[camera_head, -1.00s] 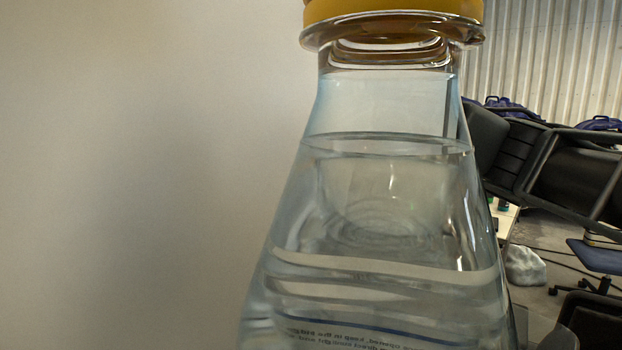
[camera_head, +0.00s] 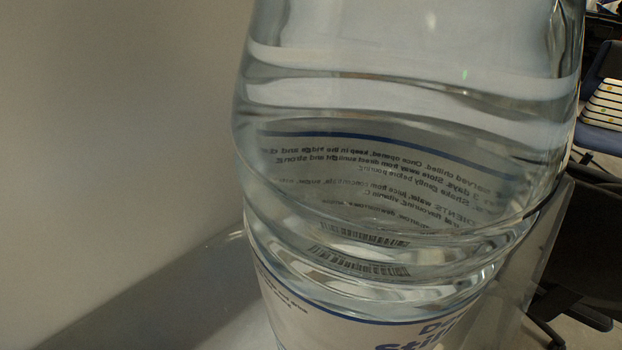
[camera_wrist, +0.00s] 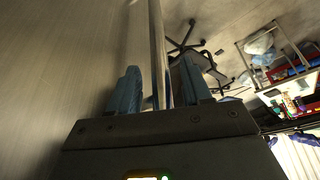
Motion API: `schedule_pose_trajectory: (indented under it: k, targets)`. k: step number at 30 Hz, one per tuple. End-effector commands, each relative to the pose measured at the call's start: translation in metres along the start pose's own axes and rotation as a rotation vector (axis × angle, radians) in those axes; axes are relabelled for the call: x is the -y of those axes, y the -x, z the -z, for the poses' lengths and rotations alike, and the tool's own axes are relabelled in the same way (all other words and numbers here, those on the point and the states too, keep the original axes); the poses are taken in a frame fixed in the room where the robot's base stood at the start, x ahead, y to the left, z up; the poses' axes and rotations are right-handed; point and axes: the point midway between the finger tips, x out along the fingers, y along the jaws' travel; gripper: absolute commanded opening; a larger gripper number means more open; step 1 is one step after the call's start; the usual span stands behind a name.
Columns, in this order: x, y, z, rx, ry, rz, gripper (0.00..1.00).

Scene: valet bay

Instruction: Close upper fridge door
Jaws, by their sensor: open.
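In the wrist view, a broad grey brushed surface (camera_wrist: 60,60), which looks like the fridge door, fills the left side. A long, narrow metal bar (camera_wrist: 157,45), a handle or a door edge, runs up the picture beside it. My gripper (camera_wrist: 160,68) is open, with one blue-grey finger on each side of the bar in the picture. I cannot tell whether either finger touches it. In the head view, a plain pale panel (camera_head: 110,120) fills the left, perhaps part of the fridge. My gripper is not in the head view.
A large clear bottle (camera_head: 390,200) with a printed label stands very close to the head camera and blocks most of that view. A dark chair (camera_head: 590,240) shows at its right. The wrist view shows a chair base (camera_wrist: 186,38) and a loaded shelf cart (camera_wrist: 285,70) beyond.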

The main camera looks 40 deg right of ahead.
Motion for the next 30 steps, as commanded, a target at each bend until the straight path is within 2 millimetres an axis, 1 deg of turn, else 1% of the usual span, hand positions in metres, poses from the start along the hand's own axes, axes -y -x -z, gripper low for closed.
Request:
schedule_pose_trajectory:
  k: [3,6,14,27,30]
  targets:
    - [-0.001,-0.011,0.000,0.000,0.001,-0.001,0.48]
    - [-0.001,-0.016,0.000,0.000,0.001,0.000,0.48]
    - [0.000,-0.018,0.000,0.001,0.001,0.000,0.48]
    - [0.000,-0.017,0.000,0.002,0.000,0.000,0.07]
    - [0.000,-0.017,0.000,0.002,0.000,0.000,0.00]
